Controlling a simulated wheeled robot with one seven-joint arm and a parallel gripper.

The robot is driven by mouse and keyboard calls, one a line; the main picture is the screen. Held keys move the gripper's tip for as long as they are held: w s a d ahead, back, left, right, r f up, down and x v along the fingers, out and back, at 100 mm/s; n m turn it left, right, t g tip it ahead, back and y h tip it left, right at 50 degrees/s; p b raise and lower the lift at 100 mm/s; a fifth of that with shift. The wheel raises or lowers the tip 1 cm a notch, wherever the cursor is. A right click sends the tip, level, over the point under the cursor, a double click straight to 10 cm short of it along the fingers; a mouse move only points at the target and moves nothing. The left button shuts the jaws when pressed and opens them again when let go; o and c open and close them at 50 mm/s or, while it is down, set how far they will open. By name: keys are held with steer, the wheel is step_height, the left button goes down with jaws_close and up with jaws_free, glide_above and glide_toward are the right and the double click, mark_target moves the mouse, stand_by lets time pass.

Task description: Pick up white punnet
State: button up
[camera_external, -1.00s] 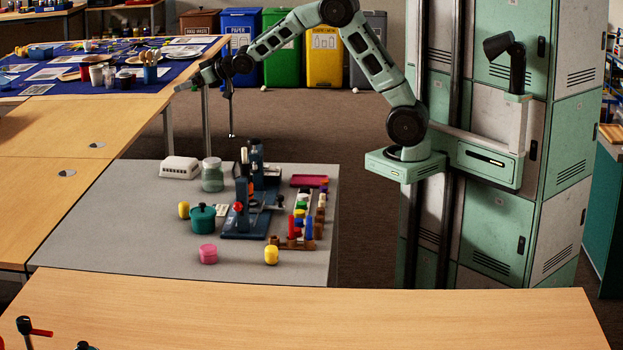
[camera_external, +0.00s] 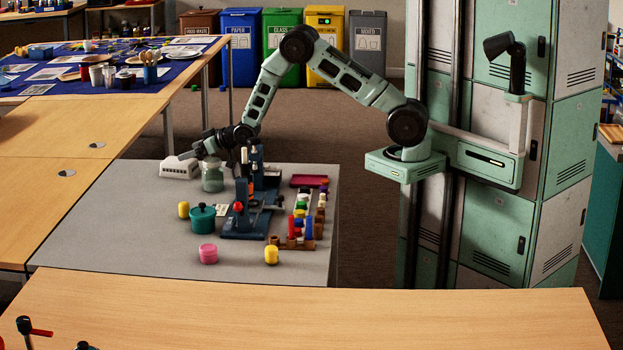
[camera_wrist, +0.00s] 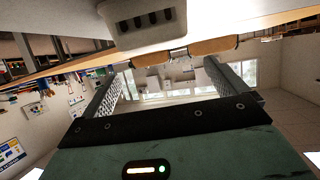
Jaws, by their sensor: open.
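The white punnet (camera_external: 176,169) stands on the grey table top, at its far left part, in the external view. It has a row of slots in its side. My gripper (camera_external: 187,156) is low over the right end of the punnet, close to it. In the wrist view the punnet (camera_wrist: 142,22) shows large at the top, with dark slots. There my gripper (camera_wrist: 164,70) has its two fingers wide apart with nothing between them. The punnet lies beyond the fingertips, not between them. Whether a finger touches it I cannot tell.
A glass jar (camera_external: 212,178) stands just right of the punnet, under my wrist. A teal pot (camera_external: 202,218), a blue stand (camera_external: 242,222), a pink tub (camera_external: 208,254) and a peg board with coloured pieces (camera_external: 303,235) are nearer. The table's front left is clear.

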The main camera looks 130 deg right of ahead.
mark_target(179, 167)
steer(key=shift+f, duration=0.6)
steer(key=shift+f+x, duration=0.1)
steer(key=shift+x, duration=1.2)
steer(key=shift+f+x, duration=0.15)
steer(key=shift+x, duration=1.15)
steer(key=shift+a, duration=0.1)
steer(key=c, duration=1.1)
